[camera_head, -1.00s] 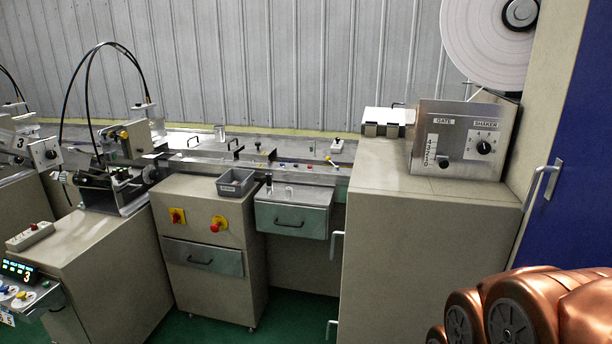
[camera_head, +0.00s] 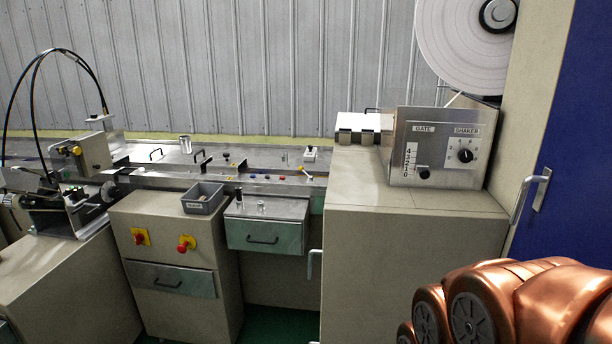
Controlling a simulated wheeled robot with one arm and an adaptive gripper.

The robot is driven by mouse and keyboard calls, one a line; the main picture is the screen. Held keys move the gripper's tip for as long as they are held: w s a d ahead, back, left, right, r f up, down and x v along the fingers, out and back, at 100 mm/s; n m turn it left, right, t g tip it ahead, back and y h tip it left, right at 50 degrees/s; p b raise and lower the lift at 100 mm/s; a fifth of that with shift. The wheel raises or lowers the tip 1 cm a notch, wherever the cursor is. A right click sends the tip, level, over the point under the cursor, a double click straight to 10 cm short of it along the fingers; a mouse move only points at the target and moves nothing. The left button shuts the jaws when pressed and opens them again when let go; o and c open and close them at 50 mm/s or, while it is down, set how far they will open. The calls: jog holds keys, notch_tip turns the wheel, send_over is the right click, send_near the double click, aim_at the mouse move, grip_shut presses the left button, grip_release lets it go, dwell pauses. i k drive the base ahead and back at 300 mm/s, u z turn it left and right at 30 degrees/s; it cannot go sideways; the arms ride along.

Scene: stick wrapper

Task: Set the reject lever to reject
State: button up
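No part that I can see is labelled as a reject lever. My copper arm shows at the lower right; my gripper is not in view.
The tall beige cabinet (camera_head: 375,245) stands right of the conveyor. A grey bin (camera_head: 203,198) sits on a lower cabinet with red knobs. A drawer unit (camera_head: 265,237) is beside it. A blue door (camera_head: 575,150) with a handle is at the right. Green floor shows narrowly below.

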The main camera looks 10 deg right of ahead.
aim_at(300, 168)
jog(key=u, duration=0.4)
jog(key=i, duration=0.65)
jog(key=u, duration=0.85)
jog(key=i, duration=1.25)
jog(key=z, duration=0.05)
